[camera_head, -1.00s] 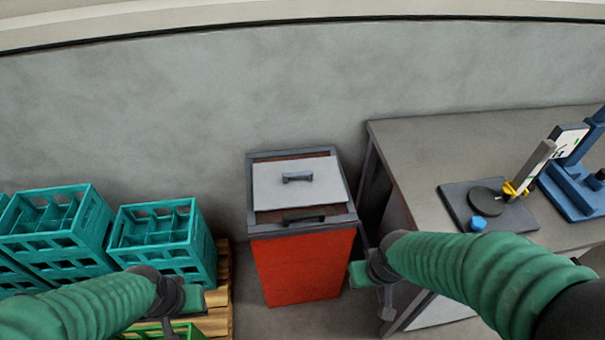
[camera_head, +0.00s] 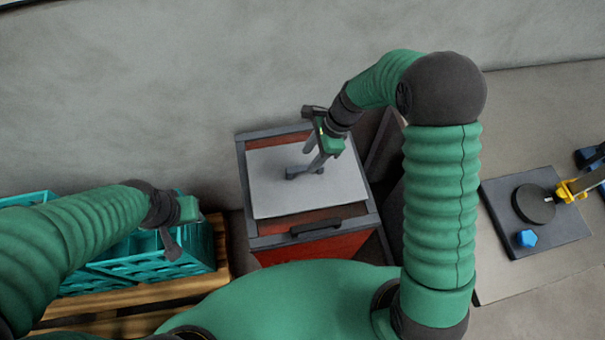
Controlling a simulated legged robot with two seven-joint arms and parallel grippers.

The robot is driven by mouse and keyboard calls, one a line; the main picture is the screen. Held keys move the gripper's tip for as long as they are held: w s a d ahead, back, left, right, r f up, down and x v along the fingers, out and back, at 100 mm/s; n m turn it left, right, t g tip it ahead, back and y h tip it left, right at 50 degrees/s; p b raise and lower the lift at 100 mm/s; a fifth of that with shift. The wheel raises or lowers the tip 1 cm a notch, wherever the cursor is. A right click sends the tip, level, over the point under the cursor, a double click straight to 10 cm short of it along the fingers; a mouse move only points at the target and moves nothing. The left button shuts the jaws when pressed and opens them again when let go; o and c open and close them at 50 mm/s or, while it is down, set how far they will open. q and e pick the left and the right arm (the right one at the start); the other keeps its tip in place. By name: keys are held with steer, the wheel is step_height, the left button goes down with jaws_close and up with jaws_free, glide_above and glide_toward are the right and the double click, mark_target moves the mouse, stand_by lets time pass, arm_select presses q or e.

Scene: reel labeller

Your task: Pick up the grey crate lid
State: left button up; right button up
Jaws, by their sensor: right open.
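The grey crate lid (camera_head: 275,195) lies flat on top of the red crate (camera_head: 330,248), inside its dark frame. Its small dark handle (camera_head: 292,173) stands up near the lid's middle and is partly hidden by my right gripper. My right gripper (camera_head: 313,157) is open, pointing down at the handle, with its fingers at or just above it. I cannot tell whether they touch it. My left gripper (camera_head: 180,230) hangs to the left of the crate, over the teal crates, apart from the lid. Its finger opening cannot be made out.
Teal bottle crates (camera_head: 135,268) stand on a wooden pallet (camera_head: 150,292) at the left, partly behind my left arm. A grey table (camera_head: 520,100) at the right carries a dark plate (camera_head: 560,235) with a disc and a blue piece (camera_head: 526,239). A wall rises behind.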

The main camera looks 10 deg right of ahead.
mark_target(306, 167)
steer(key=shift+f, duration=0.5)
steer(key=x, duration=0.4)
steer(key=shift+s+f, duration=0.25)
steer(key=shift+f, duration=0.1)
steer(key=shift+w+a+f, duration=0.15)
steer(key=shift+w+a, duration=0.05)
steer(key=shift+a, duration=0.1)
steer(key=shift+s, duration=0.1)
steer(key=c, duration=0.3)
steer(key=shift+d, duration=0.15)
jaws_close()
